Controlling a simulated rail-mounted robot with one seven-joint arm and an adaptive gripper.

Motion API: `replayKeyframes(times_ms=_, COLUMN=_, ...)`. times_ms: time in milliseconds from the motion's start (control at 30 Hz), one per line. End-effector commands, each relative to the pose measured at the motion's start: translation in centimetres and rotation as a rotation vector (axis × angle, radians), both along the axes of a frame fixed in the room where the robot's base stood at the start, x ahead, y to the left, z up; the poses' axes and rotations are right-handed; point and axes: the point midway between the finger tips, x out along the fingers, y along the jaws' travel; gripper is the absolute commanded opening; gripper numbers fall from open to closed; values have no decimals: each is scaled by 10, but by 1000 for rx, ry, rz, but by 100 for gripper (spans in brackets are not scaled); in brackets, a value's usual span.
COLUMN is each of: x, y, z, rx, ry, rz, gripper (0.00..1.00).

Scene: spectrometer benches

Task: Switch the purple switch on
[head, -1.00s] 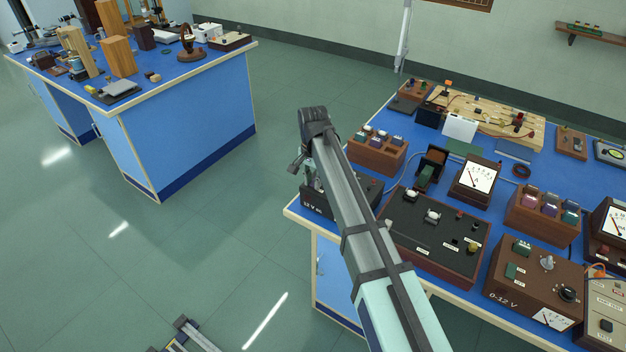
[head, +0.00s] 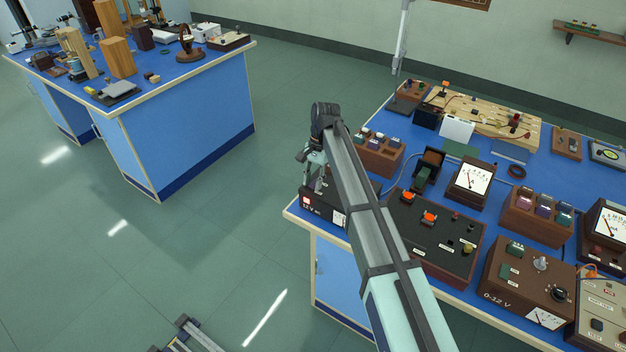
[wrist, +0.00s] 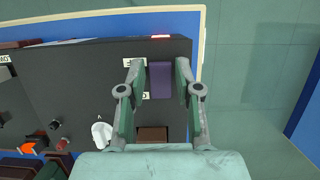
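The purple switch (wrist: 160,80) is a purple rocker on a black power box (wrist: 90,72), seen in the wrist view. My gripper (wrist: 160,68) is over it with one finger on each side. The fingers are spread, with thin gaps to the purple part; I cannot tell their height above it. A red light (wrist: 160,36) glows at the box's edge. In the head view the box (head: 312,203) shows a lit red patch and a white meter at the bench's left corner. There my gripper (head: 312,178) is above the box, and the arm hides the switch.
A dark panel (head: 432,247) with two glowing orange-red lamps (head: 429,217) stands right of the box. A wooden block with several small switches (head: 380,155) is behind. Meters and a brown supply (head: 525,272) fill the bench to the right. Open floor lies left.

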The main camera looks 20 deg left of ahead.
Motion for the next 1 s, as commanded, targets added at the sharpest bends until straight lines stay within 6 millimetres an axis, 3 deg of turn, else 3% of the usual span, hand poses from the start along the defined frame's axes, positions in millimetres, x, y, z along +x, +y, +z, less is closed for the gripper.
replayKeyframes(times_ms=467, x=3, y=0, z=8, rx=0, ry=-2, rz=0, gripper=50)
replayKeyframes(times_ms=1000, x=30, y=-6, z=96, rx=0, ry=-2, rz=0, gripper=50)
